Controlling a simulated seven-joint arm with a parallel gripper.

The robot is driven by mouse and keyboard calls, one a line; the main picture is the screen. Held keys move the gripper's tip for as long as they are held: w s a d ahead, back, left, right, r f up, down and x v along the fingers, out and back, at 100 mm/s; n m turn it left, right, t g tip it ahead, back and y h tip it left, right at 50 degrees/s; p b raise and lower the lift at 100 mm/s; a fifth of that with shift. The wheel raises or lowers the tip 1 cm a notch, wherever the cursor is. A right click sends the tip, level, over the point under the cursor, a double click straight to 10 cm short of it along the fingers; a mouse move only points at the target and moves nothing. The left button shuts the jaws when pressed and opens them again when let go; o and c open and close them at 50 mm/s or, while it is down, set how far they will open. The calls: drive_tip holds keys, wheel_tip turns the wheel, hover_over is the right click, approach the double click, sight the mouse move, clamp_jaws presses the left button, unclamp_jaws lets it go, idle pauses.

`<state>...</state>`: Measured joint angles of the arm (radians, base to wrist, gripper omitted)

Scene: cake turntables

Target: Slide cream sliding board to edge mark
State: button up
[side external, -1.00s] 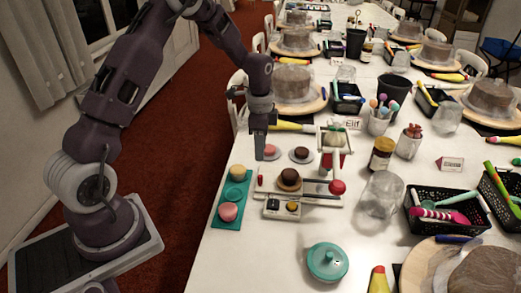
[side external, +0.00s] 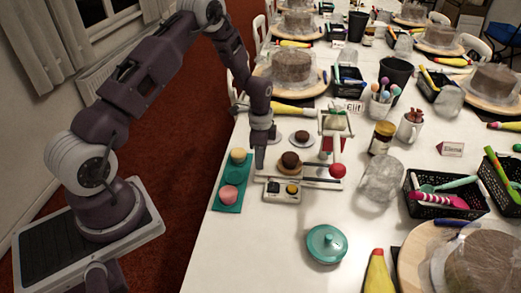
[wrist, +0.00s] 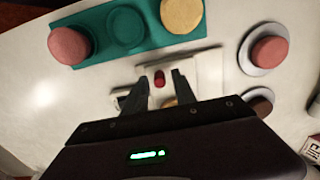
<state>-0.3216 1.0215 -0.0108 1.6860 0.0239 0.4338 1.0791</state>
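The cream sliding board (side external: 322,185) lies on the white table, with a brown round cake (side external: 289,162) on or just above it. It also shows as a pale strip in the wrist view (wrist: 195,62). A small red knob (wrist: 159,77) stands at its left end in the side view, hidden there behind my gripper (side external: 259,168). In the wrist view my gripper (wrist: 160,82) is open, with one finger on each side of the knob. I cannot tell whether the fingers touch it. I cannot make out an edge mark.
A teal tray (side external: 231,205) with a pink and a yellow cake lies close left of my gripper. A small button box (side external: 282,191) is in front; a teal lid (side external: 327,244) sits nearer the camera.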

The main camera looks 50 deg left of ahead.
sight(291, 160)
clamp_jaws()
drive_tip(key=shift+w+d+r, duration=0.1)
drive_tip(key=shift+w+d, duration=3.25)
drive_tip(key=shift+w, duration=0.2)
drive_tip(key=shift+o, duration=1.3)
unclamp_jaws()
drive_tip(key=shift+s, duration=0.1)
drive_tip(key=shift+r, duration=3.5)
